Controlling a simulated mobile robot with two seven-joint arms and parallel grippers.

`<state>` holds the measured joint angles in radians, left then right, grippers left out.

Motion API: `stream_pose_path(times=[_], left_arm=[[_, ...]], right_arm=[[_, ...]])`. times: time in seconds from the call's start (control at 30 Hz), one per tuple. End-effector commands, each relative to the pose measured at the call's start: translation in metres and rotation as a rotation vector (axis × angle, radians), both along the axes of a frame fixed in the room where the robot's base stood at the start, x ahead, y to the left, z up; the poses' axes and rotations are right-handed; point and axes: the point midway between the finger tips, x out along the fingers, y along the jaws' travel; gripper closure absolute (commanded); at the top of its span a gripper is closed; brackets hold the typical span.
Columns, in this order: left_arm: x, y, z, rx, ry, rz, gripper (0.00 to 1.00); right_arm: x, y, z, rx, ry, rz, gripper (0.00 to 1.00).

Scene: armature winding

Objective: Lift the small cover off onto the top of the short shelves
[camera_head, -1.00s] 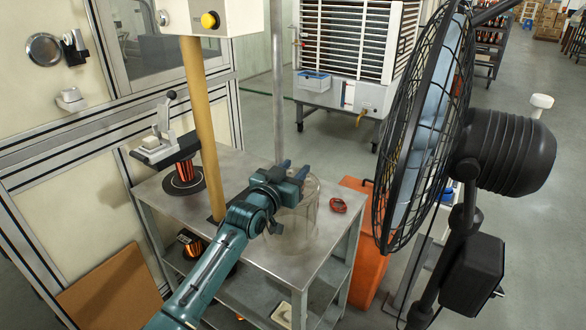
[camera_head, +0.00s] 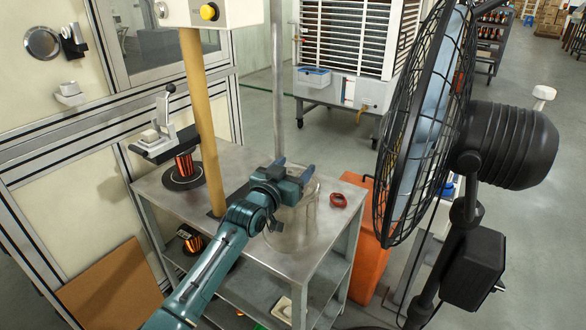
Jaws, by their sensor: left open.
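A clear, see-through cylinder (camera_head: 304,222), which looks like the small cover, stands upright on the metal top of the short shelves (camera_head: 268,268). My left gripper (camera_head: 295,168) reaches in from the lower left over the cylinder's upper part. Its two dark blue fingers are apart, near the cylinder's top rim. I cannot tell whether they touch it. The gripper and wrist hide part of the cylinder's top and left side. My right gripper is not in view.
A red ring-shaped item (camera_head: 338,200) lies right of the cylinder. A copper-wound part (camera_head: 184,168) stands at the back left, near a yellow post (camera_head: 203,130). A large black fan (camera_head: 425,130) and an orange box (camera_head: 372,245) stand to the right. Bare shelf top shows in front.

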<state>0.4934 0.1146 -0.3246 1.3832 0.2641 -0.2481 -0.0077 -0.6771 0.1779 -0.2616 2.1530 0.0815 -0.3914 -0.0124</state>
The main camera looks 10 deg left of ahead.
Motion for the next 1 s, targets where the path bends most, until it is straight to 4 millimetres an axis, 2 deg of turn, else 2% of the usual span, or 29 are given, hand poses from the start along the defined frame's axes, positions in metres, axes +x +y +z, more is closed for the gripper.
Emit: stream_pose_path(times=[0.2,0.27,0.37,0.7,0.83,1.0], left_arm=[[0.0,0.0,-0.001,0.001,0.003,0.0,0.38],[-0.003,0.001,-0.002,0.001,0.003,0.0,0.38],[-0.019,0.006,-0.001,0.002,0.002,0.001,0.38],[-0.09,0.028,-0.001,0.002,0.002,0.0,0.38],[-0.11,0.035,-0.001,0.002,0.003,0.001,0.38],[-0.123,0.039,0.0,0.0,0.001,0.0,0.38]], right_arm=[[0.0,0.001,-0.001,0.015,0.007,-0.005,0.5],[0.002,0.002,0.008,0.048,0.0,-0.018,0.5],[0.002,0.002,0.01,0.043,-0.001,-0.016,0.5],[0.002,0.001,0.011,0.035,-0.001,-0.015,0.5],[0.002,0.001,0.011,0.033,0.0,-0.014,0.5],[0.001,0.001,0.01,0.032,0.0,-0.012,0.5]])
